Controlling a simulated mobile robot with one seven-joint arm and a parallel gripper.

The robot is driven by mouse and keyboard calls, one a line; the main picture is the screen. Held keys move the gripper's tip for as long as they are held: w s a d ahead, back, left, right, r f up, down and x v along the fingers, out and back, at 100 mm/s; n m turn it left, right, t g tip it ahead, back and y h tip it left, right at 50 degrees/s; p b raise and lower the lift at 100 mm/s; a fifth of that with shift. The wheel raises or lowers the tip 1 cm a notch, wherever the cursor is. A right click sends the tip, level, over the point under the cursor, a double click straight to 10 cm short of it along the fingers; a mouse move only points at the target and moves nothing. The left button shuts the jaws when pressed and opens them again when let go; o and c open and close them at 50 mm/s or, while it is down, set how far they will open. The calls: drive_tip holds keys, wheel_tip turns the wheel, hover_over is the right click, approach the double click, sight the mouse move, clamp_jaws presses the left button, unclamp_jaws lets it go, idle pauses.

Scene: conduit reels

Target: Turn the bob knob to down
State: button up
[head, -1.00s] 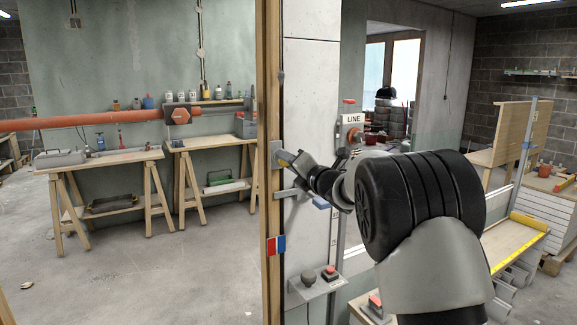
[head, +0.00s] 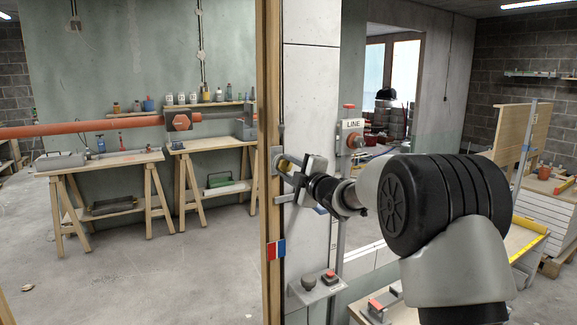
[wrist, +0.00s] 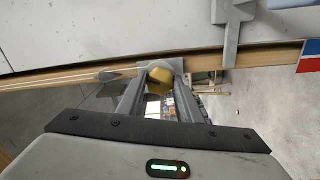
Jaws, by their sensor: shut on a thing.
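A yellow knob (head: 285,163) sits on a grey plate on the wooden post, left of the concrete wall panel. My gripper (head: 289,167) reaches it from the right and is shut on it. In the wrist view the yellow knob (wrist: 158,80) shows between the two fingers (wrist: 159,92), with a dark mark on its face. The grey plate (wrist: 177,66) is behind it, on the wooden strip. The fingers hide the sides of the knob. I cannot tell which way the knob points.
A grey lever handle (head: 286,198) sticks out just below the plate. A red and blue label (head: 276,247) is lower on the post. A small shelf with buttons (head: 318,289) juts from the wall. A LINE sign (head: 353,124) is to the right. Free floor lies at left.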

drive_tip(key=m+p, duration=0.1)
drive_tip(key=m, duration=0.2)
drive_tip(key=shift+m, duration=0.4)
drive_tip(key=m+p, duration=0.2)
drive_tip(key=m, duration=0.1)
drive_tip(key=shift+r+m, duration=0.1)
drive_tip(key=shift+m, duration=0.2)
drive_tip(key=m+p, duration=0.1)
drive_tip(key=m, duration=0.2)
drive_tip(key=shift+m+p, duration=0.4)
drive_tip(key=m+p, duration=0.1)
drive_tip(key=m, duration=0.2)
drive_tip(key=shift+m+p, duration=0.3)
drive_tip(key=shift+p, duration=0.1)
drive_tip(key=m+p, duration=0.1)
drive_tip(key=m, duration=0.2)
drive_tip(key=shift+p, duration=0.35)
drive_tip(key=m+p, duration=0.1)
drive_tip(key=m, duration=0.3)
drive_tip(key=shift+d+h, duration=0.1)
drive_tip(key=shift+h, duration=0.2)
drive_tip(key=m+p, duration=0.1)
drive_tip(key=m, duration=0.3)
drive_tip(key=shift+p, duration=0.3)
drive_tip(key=shift+m, duration=1.5)
